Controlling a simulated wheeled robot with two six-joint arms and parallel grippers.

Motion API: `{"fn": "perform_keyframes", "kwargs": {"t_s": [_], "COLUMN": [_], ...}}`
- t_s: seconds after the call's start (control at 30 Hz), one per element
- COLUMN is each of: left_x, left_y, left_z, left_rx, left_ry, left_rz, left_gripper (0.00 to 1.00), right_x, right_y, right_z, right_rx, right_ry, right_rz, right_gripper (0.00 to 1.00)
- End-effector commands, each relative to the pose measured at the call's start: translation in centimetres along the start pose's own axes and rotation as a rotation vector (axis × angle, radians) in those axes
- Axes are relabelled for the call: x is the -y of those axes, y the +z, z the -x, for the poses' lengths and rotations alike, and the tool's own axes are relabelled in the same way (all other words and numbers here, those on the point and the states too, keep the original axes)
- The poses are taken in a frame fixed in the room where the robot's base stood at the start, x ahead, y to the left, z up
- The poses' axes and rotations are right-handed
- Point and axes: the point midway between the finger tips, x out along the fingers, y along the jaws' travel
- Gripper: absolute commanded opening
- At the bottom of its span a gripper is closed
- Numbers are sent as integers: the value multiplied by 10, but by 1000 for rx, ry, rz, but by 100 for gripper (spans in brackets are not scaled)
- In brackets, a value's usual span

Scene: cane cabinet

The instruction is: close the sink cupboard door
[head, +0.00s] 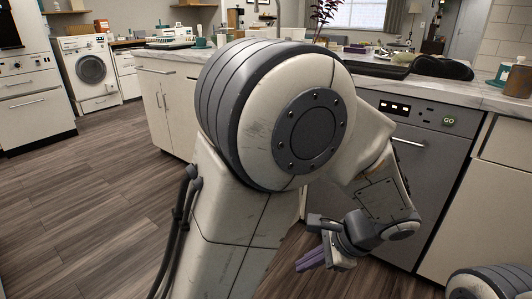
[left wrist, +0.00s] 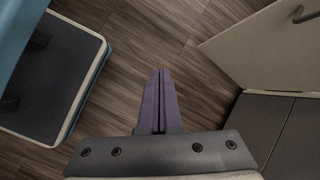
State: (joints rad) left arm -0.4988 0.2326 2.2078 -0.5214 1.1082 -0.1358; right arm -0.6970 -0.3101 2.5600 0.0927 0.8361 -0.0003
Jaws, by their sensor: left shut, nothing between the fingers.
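In the left wrist view a cream cupboard door (left wrist: 265,48) with a dark handle stands open at the upper right, angled away from a dark grey cupboard interior (left wrist: 290,135). In the head view my large left arm covers the middle of the counter front, so I cannot make out the open door there. My left gripper (head: 298,266) is low over the floor in front of the cabinets, its purple fingers together and empty. The fingers also show in the left wrist view (left wrist: 160,74), left of the door and apart from it. My right gripper is out of view.
A grey dishwasher (head: 443,165) with a bar handle stands right of my left arm, under the counter (head: 490,98). Shut cream cupboards (head: 170,112) are on the left. A washing machine (head: 90,70) is farther back. Wooden floor (head: 90,190) is clear at left.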

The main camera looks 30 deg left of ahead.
Motion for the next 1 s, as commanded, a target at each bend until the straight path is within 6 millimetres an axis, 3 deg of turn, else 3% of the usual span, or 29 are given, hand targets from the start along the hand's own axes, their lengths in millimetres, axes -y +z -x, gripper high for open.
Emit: {"fn": "perform_keyframes", "kwargs": {"t_s": [0.03,0.2,0.3,0.4,0.53,0.73,1.0], "left_x": [33,136,187,225,254,271,297], "left_y": [6,17,20,20,18,17,41], "left_z": [0,-22,-37,-52,-68,-80,-104], "left_rx": [100,419,589,727,848,917,919], "left_ry": [-45,-217,-305,-375,-444,-488,-487], "left_rz": [-51,-250,-360,-453,-539,-587,-587], "left_gripper": [0,0,0,0,0,0,0], "right_x": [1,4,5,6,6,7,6], "right_y": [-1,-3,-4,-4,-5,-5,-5], "right_z": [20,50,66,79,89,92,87], "right_rx": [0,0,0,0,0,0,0], "right_ry": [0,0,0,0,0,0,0], "right_rz": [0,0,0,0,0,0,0], "right_gripper": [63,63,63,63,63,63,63]}}
